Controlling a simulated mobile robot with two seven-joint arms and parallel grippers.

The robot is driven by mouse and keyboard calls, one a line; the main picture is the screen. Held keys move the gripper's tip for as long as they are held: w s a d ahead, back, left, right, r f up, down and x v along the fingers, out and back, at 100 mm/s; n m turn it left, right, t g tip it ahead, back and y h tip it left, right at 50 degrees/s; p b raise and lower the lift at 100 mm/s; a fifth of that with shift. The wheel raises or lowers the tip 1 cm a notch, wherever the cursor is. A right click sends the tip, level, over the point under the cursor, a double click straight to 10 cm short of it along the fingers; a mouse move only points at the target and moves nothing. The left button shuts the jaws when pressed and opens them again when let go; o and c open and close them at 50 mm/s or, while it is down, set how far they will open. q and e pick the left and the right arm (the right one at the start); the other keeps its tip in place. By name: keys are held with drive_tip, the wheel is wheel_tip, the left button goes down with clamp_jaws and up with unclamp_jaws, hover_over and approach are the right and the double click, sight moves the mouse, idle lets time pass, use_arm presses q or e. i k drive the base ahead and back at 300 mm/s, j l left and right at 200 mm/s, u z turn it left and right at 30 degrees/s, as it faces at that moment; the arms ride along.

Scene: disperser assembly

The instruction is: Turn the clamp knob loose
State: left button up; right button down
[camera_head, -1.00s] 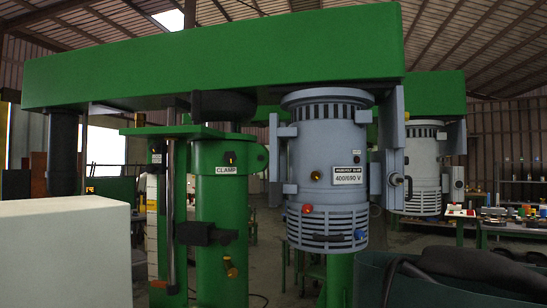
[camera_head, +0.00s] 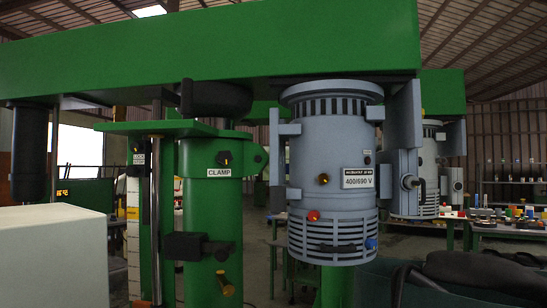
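The clamp knob (camera_head: 224,158) is a small black knob on the green column (camera_head: 205,205), just above a white label reading CLAMP (camera_head: 219,173). It is too small to tell how far it is turned. A second dark knob with a LOCK label (camera_head: 139,159) sits further left. Neither of my grippers shows in the head view, and nothing touches the clamp knob.
A green beam (camera_head: 220,50) spans overhead, with a grey motor (camera_head: 331,150) hanging right of the column. A black block (camera_head: 184,246) and a yellow-tipped knob (camera_head: 224,283) stick out lower on the column. A pale box (camera_head: 52,255) fills the lower left.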

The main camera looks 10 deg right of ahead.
sight(224, 157)
drive_tip(key=i+j+z, duration=0.15)
drive_tip(key=z, duration=0.35)
drive_tip(key=i+j+z, duration=0.3)
drive_tip(key=z, duration=0.15)
